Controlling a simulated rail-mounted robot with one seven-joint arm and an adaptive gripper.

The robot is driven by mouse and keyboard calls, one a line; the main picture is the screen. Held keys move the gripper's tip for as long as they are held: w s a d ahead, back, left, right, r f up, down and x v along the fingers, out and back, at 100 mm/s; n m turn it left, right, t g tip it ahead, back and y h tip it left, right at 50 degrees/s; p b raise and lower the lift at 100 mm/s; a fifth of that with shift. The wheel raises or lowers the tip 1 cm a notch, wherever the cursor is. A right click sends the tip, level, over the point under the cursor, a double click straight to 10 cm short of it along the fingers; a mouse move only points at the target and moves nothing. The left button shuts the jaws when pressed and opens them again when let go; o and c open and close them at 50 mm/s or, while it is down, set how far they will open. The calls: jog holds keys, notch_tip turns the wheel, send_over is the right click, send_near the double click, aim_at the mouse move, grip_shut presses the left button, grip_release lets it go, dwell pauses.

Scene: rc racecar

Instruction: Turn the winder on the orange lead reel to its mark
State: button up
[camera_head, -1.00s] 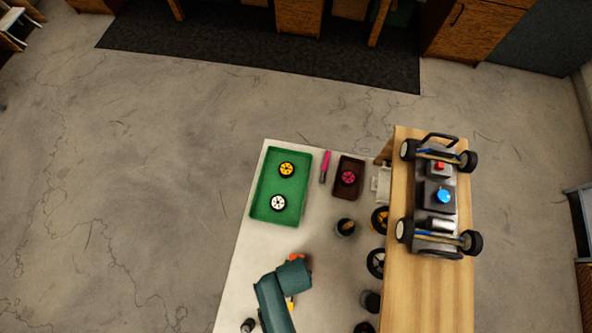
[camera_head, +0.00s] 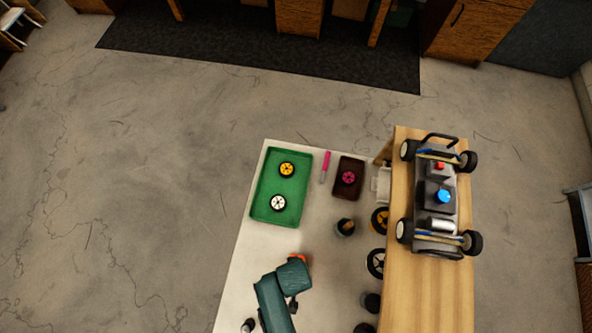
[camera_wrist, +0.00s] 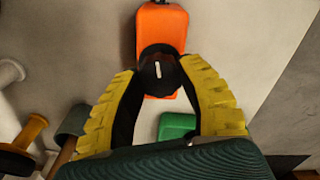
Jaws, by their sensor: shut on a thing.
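The orange lead reel (camera_wrist: 162,27) is at the top of the wrist view. Its black round winder (camera_wrist: 157,54) carries a short white line, nearly upright and slightly tilted. My gripper (camera_wrist: 160,74), with yellow ribbed pads, is shut on the winder, one finger on each side. In the head view only a small orange part of the reel (camera_head: 302,257) shows beside my teal arm; the winder and fingertips are hidden there. I cannot make out the mark on the reel.
The green tray (camera_head: 260,200) with a yellow and a white wheel lies beyond the reel. A pink-handled tool (camera_head: 325,166), a dark tray (camera_head: 342,190) and a cup (camera_head: 345,227) are nearby. An RC car (camera_head: 437,200) stands on the raised wooden shelf at right.

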jog(key=shift+s+f, duration=0.15)
jog(key=n, duration=0.3)
jog(key=shift+n, duration=0.3)
jog(key=shift+n, duration=1.6)
jog(key=n, duration=0.3)
jog(key=shift+n, duration=0.3)
jog(key=o, duration=1)
